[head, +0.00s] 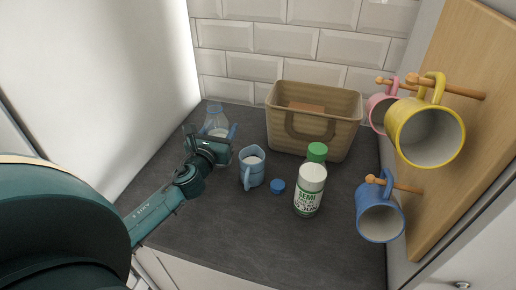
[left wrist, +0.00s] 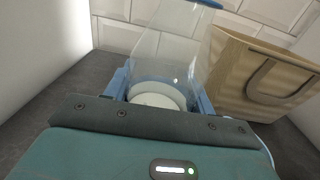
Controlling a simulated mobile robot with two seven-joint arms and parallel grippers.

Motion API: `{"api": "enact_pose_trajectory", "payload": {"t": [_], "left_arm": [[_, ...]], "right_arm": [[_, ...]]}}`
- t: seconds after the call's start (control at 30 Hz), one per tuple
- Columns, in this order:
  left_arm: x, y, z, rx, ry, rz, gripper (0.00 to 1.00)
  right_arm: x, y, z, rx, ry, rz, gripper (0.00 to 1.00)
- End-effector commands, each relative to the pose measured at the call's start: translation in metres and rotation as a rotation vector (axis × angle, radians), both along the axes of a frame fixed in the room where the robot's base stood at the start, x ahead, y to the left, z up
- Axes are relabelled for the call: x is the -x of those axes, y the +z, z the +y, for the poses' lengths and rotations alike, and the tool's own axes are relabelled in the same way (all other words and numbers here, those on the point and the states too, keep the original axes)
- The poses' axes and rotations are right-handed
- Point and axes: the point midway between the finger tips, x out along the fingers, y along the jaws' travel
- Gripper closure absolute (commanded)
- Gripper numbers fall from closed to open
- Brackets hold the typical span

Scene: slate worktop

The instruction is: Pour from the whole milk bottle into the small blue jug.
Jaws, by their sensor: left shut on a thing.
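A clear bottle with a little white milk at its bottom (head: 216,117) stands near the left wall in the head view and looks about upright. It also fills the middle of the left wrist view (left wrist: 168,52), with a blue rim at its top. No label shows on it. My left gripper (head: 217,132) is shut on this bottle, a finger on each side. I cannot tell whether its base touches the worktop. The small blue jug (head: 258,176) stands upright to its right, handle towards me, pale inside. A blue cap (head: 278,186) lies beside the jug. My right gripper is out of view.
A green-capped bottle labelled "SEMI" (head: 309,188) stands right of the cap. A tan basket (head: 340,143) is behind it. Blue (head: 379,222), yellow (head: 422,150) and pink mugs (head: 376,112) hang on pegs at the right. The front worktop (head: 240,238) is clear.

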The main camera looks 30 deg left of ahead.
Motion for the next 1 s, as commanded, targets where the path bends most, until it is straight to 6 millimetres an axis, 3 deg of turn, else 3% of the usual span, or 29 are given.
{"api": "enact_pose_trajectory", "payload": {"t": [0.47, 1.0], "left_arm": [[-0.0005, 0.0018, 0.0011, -0.025, 0.002, -0.003, 0.82], [-0.0004, 0.0053, -0.0014, -0.267, 0.002, -0.001, 0.82]], "right_arm": [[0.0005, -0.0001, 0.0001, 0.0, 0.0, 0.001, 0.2], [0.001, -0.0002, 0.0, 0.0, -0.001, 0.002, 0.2]]}}
